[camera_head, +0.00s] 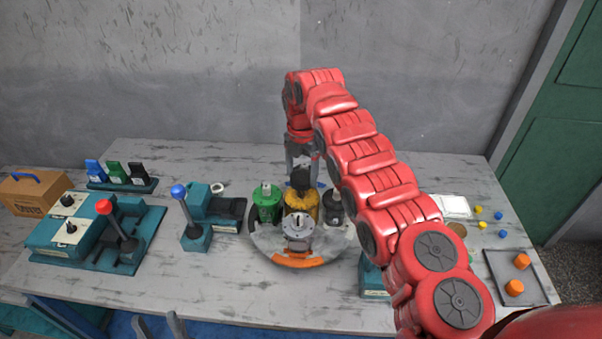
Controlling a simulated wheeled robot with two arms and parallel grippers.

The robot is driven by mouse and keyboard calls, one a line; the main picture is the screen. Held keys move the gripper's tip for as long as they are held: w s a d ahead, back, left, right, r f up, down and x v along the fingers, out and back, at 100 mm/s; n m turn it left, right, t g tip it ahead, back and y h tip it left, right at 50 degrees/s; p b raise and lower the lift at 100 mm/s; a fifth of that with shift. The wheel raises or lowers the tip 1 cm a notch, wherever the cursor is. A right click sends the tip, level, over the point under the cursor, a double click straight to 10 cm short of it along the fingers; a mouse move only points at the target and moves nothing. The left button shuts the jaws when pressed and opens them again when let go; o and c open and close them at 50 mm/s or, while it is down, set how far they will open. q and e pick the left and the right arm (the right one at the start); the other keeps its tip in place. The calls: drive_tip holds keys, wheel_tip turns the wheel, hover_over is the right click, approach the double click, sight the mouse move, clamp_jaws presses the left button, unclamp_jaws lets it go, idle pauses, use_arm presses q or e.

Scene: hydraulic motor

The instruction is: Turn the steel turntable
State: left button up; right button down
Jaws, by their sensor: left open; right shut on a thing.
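The steel turntable (335,248) is a round grey disc near the middle of the table, with an orange section (297,260) on its front rim. On it stand a green container (266,203), a yellow container (299,207), a dark container (334,207) and a round metal part (298,230). My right gripper (302,168) reaches down at the turntable's far side, shut, apparently on its rim by a bit of blue; the fingertips are hidden behind the yellow container. My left gripper (159,325) is open and empty at the bottom edge, in front of the table.
A blue-knobbed lever (180,192) and a red-knobbed lever (105,208) stand left of the turntable. A cardboard box (35,195) sits far left. A grey tray (505,272) with orange pieces lies right. My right arm hides part of the table's right half.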

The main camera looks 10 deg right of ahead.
drive_tip(key=shift+w+r, duration=0.1)
drive_tip(key=shift+r, duration=0.05)
unclamp_jaws()
drive_tip(key=shift+r, duration=0.25)
wheel_tip(320, 180, up, 7)
drive_tip(key=shift+a+f+p, duration=0.1)
drive_tip(key=shift+p, duration=0.6)
wheel_tip(320, 180, up, 10)
drive_tip(key=p, duration=1)
